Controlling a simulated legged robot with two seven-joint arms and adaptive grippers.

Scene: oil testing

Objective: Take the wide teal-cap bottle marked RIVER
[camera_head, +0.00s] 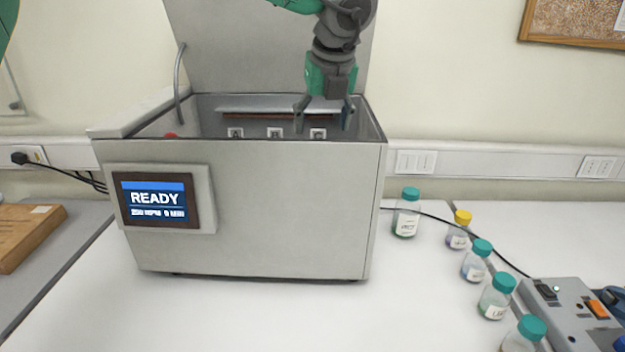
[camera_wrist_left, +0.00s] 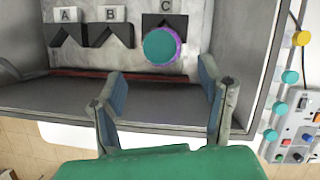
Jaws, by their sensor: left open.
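Which bottle says RIVER I cannot tell. In the left wrist view, a teal cap with a purple ring (camera_wrist_left: 160,46) shows at slot C, just beyond my fingertips; the machine's front wall hides it in the head view. My left gripper (camera_head: 323,118) is open at the machine's opening, its fingers apart and empty, also in the wrist view (camera_wrist_left: 162,75).
The grey metal machine (camera_head: 270,215) has its lid raised and a screen (camera_head: 156,203) reading READY. Slots marked A, B, C line its inside. A yellow-cap bottle (camera_head: 458,229) and a switch box (camera_head: 570,315) stand at right; a black cable passes behind the bottles. The front table is clear.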

